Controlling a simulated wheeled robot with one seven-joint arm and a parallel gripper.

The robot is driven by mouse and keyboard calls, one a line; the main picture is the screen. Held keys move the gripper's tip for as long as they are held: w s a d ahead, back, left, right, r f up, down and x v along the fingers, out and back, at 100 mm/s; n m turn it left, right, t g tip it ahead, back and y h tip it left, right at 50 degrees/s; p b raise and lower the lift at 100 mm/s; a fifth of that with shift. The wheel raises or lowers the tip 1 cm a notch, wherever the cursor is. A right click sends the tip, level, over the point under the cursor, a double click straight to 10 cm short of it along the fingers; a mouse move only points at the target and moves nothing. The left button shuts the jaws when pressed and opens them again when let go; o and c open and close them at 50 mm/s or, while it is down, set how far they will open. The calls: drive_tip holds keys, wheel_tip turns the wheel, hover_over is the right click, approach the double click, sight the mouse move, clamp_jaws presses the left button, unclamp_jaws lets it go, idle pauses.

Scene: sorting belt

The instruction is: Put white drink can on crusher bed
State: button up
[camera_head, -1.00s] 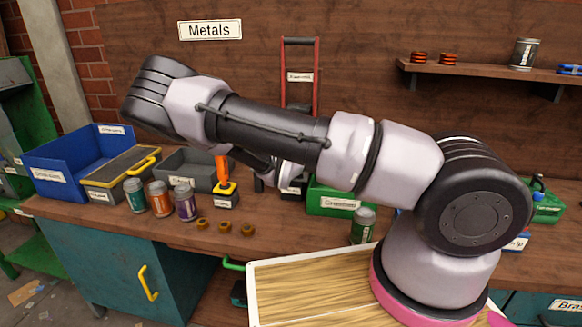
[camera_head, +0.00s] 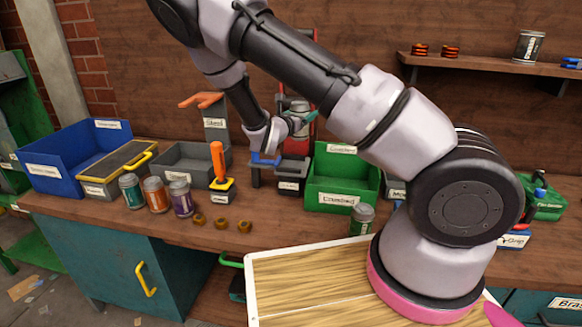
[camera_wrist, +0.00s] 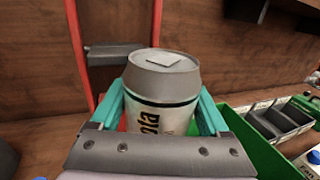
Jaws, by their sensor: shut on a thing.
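The white drink can (camera_wrist: 160,95), with a grey top and dark lettering, stands upright between the teal fingers of my gripper (camera_wrist: 162,118) in the wrist view. My gripper is shut on it. In the head view my gripper (camera_head: 297,123) holds the can (camera_head: 298,104) in front of the red-framed crusher (camera_head: 313,122) at the back of the bench. The crusher's red posts and grey crossbar (camera_wrist: 113,53) show behind and left of the can in the wrist view. The crusher bed is mostly hidden by my wrist, and I cannot tell whether the can touches it.
A green "Crushed" bin (camera_head: 342,180) stands close right of the crusher. An orange-handled tool (camera_head: 219,170), a grey bin (camera_head: 184,160) and three cans (camera_head: 156,194) are to the left. Another can (camera_head: 361,219) stands near my arm base.

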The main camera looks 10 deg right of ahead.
wheel_tip(320, 180, up, 6)
drive_tip(key=w+a+n+t+y, duration=0.1)
drive_tip(key=w+a+y, duration=0.1)
drive_tip(key=a, duration=0.1)
wheel_tip(320, 180, down, 17)
drive_tip(key=shift+w+d+f, duration=0.15)
drive_tip(key=shift+f, duration=0.05)
drive_tip(key=shift+f, duration=0.1)
